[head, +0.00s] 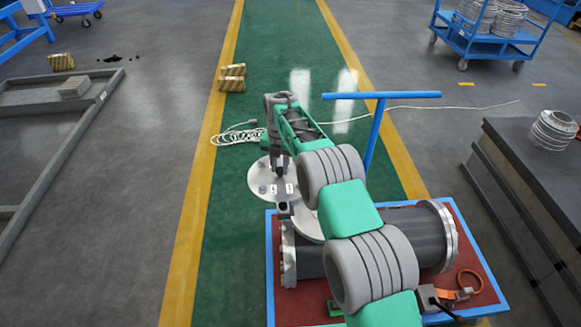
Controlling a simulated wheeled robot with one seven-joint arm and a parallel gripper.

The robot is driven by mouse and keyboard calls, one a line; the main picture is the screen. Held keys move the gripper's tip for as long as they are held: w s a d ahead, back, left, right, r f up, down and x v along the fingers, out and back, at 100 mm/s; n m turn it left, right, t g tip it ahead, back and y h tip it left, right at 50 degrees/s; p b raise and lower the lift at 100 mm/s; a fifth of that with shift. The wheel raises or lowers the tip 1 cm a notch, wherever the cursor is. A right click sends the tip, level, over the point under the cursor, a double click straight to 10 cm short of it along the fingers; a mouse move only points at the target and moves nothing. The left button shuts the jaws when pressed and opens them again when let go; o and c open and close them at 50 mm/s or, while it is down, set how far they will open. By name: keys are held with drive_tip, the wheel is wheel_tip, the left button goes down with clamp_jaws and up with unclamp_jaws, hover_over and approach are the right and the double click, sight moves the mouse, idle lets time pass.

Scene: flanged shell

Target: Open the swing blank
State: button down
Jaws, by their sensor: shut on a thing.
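The swing blank (259,189) is a flat, pale metal disc with small marks on it. It sticks out past the left end of the flanged shell (312,259), a dark grey cylinder lying on its side with bright metal flanges at both ends. A narrow neck joins the disc toward a second pale rounded plate (308,229), partly hidden behind my arm. My gripper (279,171) points down at the disc's upper right part and is shut on the swing blank. The fingertips are small and dark, so the exact grip spot is unclear.
The shell rests on a red-topped cart (306,307) with a blue frame and handle (382,96). An orange clamp-like item (464,288) lies at its right. A dark stacked block (530,180) stands at right. A white cable (238,136) lies on the green floor lane.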

sight(269, 178)
drive_tip(key=shift+s+a+n, duration=0.15)
drive_tip(key=shift+a+n, duration=0.65)
drive_tip(key=shift+a, duration=0.2)
drive_tip(key=shift+s+a+n, duration=0.15)
drive_tip(key=shift+a+n, duration=0.65)
drive_tip(key=shift+a, duration=0.15)
drive_tip(key=c, duration=1.1)
unclamp_jaws()
drive_tip(key=shift+r, duration=0.15)
wheel_tip(269, 178, up, 8)
drive_tip(key=shift+f+p, duration=0.2)
drive_tip(key=shift+p, duration=0.1)
